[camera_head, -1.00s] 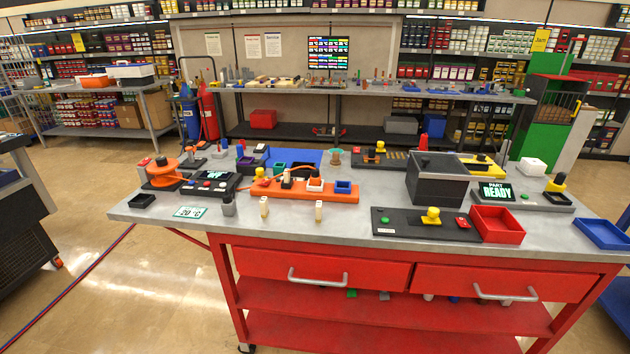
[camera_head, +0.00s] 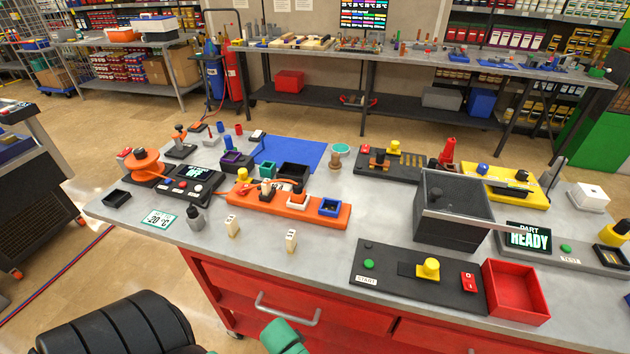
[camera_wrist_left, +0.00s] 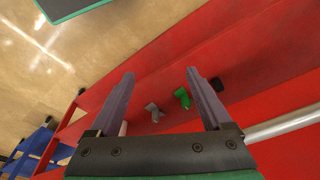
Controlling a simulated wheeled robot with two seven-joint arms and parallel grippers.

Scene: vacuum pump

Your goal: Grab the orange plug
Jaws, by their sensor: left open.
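An orange cable runs from an orange reel (camera_head: 145,163) past a black panel toward the strip. I cannot make out a separate orange plug for certain. Two small cream plugs (camera_head: 232,226) stand in front of the strip. My left gripper (camera_wrist_left: 160,73) is open and empty in the wrist view, over the red cart's lower shelves. My left arm shows at the bottom of the head view, below the bench top. My right gripper does not show.
A dark open box (camera_head: 454,222), a black start panel (camera_head: 385,280) and a red bin (camera_head: 516,292) occupy the bench's right side. A grey drawer handle (camera_head: 287,309) sticks out from the cart front.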

